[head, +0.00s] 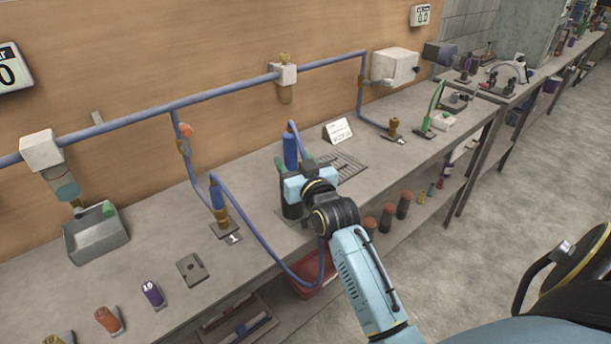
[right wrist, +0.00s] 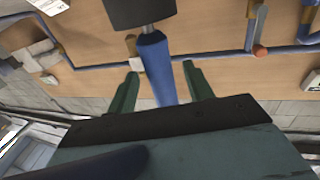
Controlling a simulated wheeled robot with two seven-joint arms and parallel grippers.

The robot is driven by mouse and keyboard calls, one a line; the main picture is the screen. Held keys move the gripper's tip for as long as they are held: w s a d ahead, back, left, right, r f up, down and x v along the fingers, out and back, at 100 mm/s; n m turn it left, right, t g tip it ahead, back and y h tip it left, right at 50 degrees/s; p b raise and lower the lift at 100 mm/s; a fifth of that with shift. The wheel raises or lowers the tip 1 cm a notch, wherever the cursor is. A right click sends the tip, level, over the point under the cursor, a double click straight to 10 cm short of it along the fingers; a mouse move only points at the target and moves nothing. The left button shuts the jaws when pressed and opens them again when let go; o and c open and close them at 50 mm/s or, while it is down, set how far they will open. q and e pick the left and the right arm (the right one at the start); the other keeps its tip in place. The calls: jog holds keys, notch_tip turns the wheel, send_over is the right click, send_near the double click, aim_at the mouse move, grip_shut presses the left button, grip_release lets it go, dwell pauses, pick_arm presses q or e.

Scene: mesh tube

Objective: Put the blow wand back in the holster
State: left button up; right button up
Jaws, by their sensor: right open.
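The blue blow wand (head: 290,150) stands upright on the bench. Its lower end meets a dark cylindrical holster (head: 291,210); how deep it sits is hidden by my gripper. My right gripper (head: 295,162) is at the wand, with green fingers apart on either side of it. In the right wrist view, the wand (right wrist: 157,70) passes between the open fingers (right wrist: 160,82) with a gap on each side. The dark holster (right wrist: 140,10) shows at that view's top edge. My left gripper is not in view.
A blue hose (head: 255,225) loops below the bench's front edge beside my right arm. A blue fitting (head: 217,195) stands left of the holster.

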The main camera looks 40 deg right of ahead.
jog(key=s+a, duration=0.2)
jog(key=s, duration=0.8)
jog(key=shift+s, duration=0.15)
dwell(0.9)
